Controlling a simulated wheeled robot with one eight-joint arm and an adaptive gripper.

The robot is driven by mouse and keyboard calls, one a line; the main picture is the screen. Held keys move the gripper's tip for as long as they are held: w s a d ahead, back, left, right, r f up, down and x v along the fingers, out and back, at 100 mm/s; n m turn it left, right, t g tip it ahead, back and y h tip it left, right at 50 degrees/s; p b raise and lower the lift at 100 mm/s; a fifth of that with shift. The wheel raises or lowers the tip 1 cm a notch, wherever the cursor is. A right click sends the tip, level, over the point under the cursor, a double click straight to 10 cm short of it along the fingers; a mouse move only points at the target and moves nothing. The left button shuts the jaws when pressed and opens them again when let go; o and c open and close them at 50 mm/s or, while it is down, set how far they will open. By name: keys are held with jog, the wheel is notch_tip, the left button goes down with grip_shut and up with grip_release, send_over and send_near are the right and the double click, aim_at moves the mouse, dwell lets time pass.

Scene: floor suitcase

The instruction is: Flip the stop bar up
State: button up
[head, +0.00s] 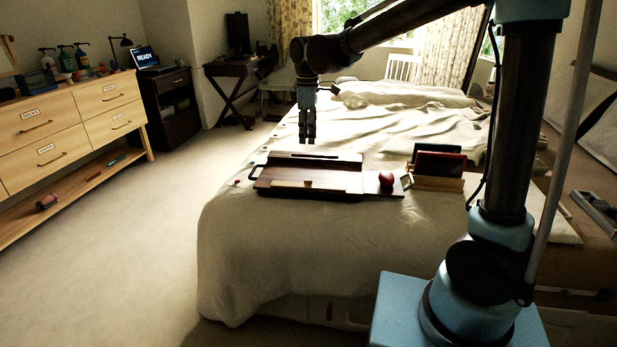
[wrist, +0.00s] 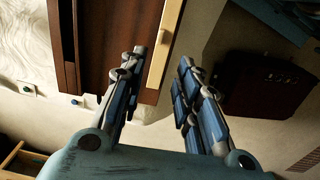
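A dark reddish-brown tray-like board (head: 335,180) with a black handle on its left lies on the bed. A short pale wooden bar (head: 293,184), which looks like the stop bar, lies low along the board's near edge. In the wrist view the pale bar (wrist: 164,45) runs along the edge of the dark board (wrist: 112,35). My gripper (head: 307,142) points down above the board, clear of it. In the wrist view my gripper (wrist: 159,62) is open and empty. The bar shows between its fingertips there, but the distance is hard to judge.
A red ball-like object (head: 386,179) sits at the board's right end. A wooden holder (head: 437,184) with dark and red upright items stands beside it. The wrist view shows a dark red case (wrist: 265,83). A drawer chest (head: 75,125) stands left; floor between is clear.

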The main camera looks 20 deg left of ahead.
aim_at(308, 180)
notch_tip(308, 180, down, 16)
jog(key=shift+r, duration=0.15)
dwell(0.4)
